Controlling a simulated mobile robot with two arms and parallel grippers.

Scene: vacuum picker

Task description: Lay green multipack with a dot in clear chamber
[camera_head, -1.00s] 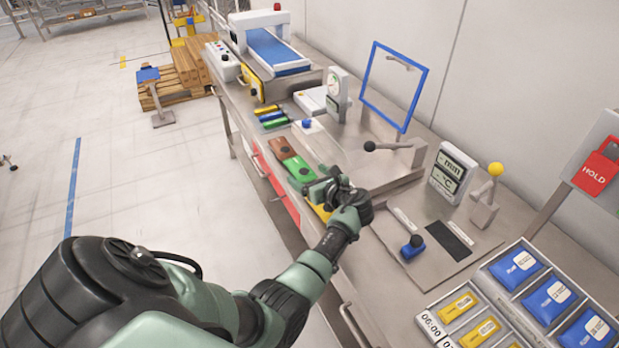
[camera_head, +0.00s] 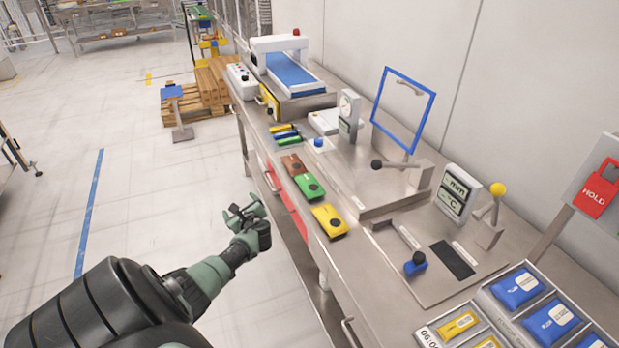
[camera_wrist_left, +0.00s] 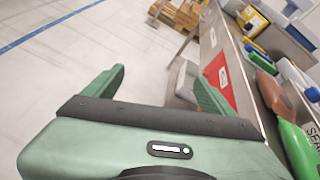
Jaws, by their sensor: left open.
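The green multipack (camera_head: 309,187) lies flat on the steel bench, with a dark round dot on its top. It lies between a brown pack (camera_head: 291,164) and a yellow pack (camera_head: 329,221). It also shows at the right edge of the wrist view (camera_wrist_left: 296,145), partly cut off. The chamber appears to be the steel unit (camera_head: 395,197) under a raised clear lid with a blue frame (camera_head: 429,112). My left gripper (camera_head: 243,212) is open and empty, out beyond the bench's front edge and left of the green pack. My right gripper is not in view.
Smaller coloured packs (camera_head: 285,133) lie farther back near a blue conveyor (camera_head: 294,75). A tray of blue and yellow packs (camera_head: 488,307) is at the lower right. Open floor lies left of the bench.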

